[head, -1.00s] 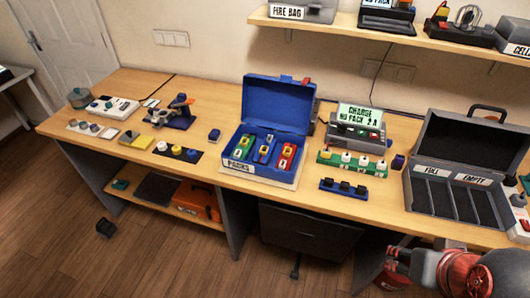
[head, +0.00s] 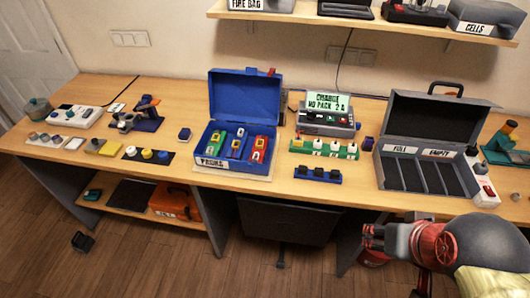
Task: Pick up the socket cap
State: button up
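No part is clearly marked as the socket cap, and I cannot tell which one it is. A small dark blue block (head: 185,133) stands alone beside the blue case. A green strip (head: 325,150) carries several pale round pieces, and a blue strip (head: 318,175) with black pieces lies in front of it. My gripper (head: 368,240) is at lower right, in front of the bench edge and away from these parts.
An open blue case (head: 243,90) holds coloured packs. A charger with a lit screen (head: 327,104) stands beside it. An open grey case (head: 437,120) with empty-looking slots stands at right. A shelf (head: 350,22) hangs above.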

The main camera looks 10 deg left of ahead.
aim_at(303, 170)
jog(key=i+l+u, duration=0.65)
jog(key=i+l, duration=0.05)
jog(key=i, duration=0.1)
